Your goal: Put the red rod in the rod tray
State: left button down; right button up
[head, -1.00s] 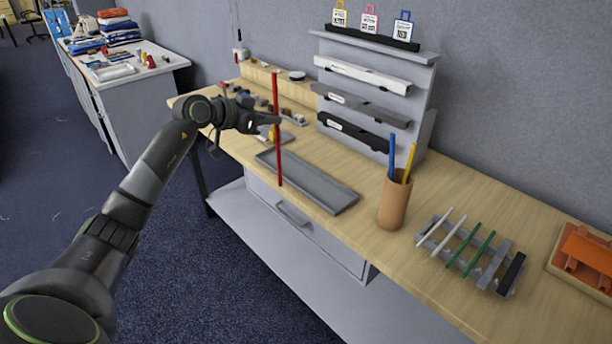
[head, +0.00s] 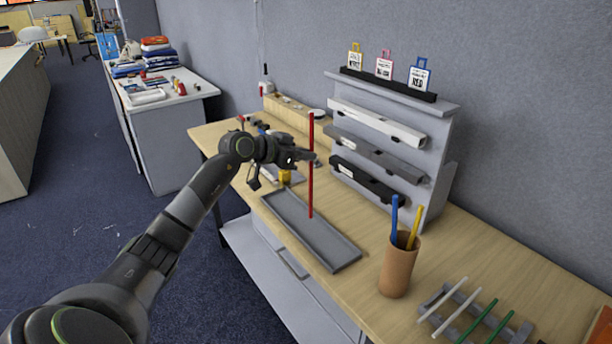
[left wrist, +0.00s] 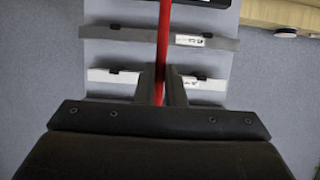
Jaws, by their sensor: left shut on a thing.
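The red rod (head: 311,185) is held upright in my left gripper (head: 311,160), which is shut on it around its middle. In the head view the rod's lower end shows in front of the long grey tray (head: 338,249); I cannot tell whether it touches the tray. The tray looks empty and lies along the table's front edge. In the left wrist view the red rod (left wrist: 163,45) runs between the two fingers (left wrist: 162,92). My right gripper is not in view.
A brown cup (head: 398,270) holds a blue rod and a yellow rod. A grey rack (head: 440,301) with white and green rods lies to its right. A stepped shelf (head: 440,150) with long boxes and tags stands behind. Small items lie beyond my gripper.

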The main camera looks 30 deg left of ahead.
pick_arm(q)
jog(key=f, duration=0.4)
jog(key=shift+w+d+f+p, duration=0.15)
jog(key=shift+w+f+p, duration=0.05)
jog(key=shift+w+p, duration=0.1)
jog(key=shift+s+f, duration=0.15)
jog(key=shift+f, duration=0.25)
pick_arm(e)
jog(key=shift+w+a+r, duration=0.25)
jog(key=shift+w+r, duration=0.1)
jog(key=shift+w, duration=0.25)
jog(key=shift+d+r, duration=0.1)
pick_arm(q)
jog(key=c, duration=1.5)
grip_release()
jog(key=shift+f, duration=0.15)
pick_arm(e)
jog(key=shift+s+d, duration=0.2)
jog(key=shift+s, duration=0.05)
pick_arm(q)
jog(key=b, duration=0.2)
send_near(310, 168)
jog(key=shift+f+v, duration=0.15)
jog(key=shift+v, duration=0.6)
jog(key=shift+f+v, duration=0.2)
jog(key=shift+v, duration=0.55)
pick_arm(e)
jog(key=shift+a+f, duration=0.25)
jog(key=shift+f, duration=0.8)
